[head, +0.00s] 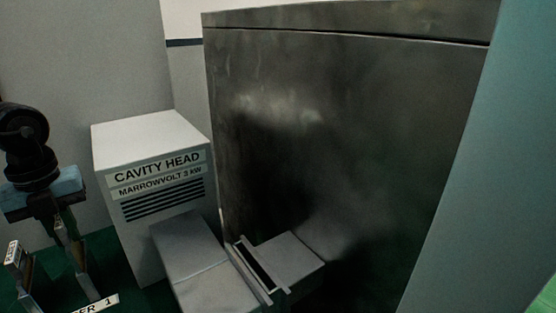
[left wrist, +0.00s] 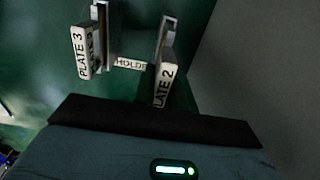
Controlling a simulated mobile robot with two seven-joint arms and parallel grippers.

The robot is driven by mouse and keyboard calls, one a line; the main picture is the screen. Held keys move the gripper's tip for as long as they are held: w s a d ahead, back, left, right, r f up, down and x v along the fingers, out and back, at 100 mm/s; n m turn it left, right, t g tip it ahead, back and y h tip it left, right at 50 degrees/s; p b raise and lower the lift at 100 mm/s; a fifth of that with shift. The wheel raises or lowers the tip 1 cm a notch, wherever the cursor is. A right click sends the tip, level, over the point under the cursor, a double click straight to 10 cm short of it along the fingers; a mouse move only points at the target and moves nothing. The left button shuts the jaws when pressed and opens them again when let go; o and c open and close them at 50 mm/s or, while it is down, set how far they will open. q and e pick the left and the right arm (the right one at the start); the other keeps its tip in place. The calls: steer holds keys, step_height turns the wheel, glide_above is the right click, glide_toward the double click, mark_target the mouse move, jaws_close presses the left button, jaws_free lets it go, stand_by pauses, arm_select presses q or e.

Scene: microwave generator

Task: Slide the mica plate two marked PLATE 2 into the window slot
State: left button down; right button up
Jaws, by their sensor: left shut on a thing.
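Plate 2 (left wrist: 165,82) shows its white PLATE 2 label in the left wrist view, with its lower end cut off by the dark edge of my gripper body. My left gripper (head: 66,232) is low at the left in the head view, shut on plate 2 beside the holder. The fingertips' contact is hard to make out. The window slot (head: 257,265) is a narrow dark opening between raised rails on the grey duct, to the right of my gripper and apart from it. My right gripper is not in view.
Plate 3 (left wrist: 82,52) stands beside plate 2. A holder label (head: 95,304) lies on the green surface below. A large dark metal cabinet (head: 340,120) rises behind the duct (head: 205,285).

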arm_select(q)
steer(key=shift+s+a+r+p, duration=0.15)
steer(key=shift+r+p, duration=0.3)
steer(key=shift+r, duration=0.85)
stand_by(0.9)
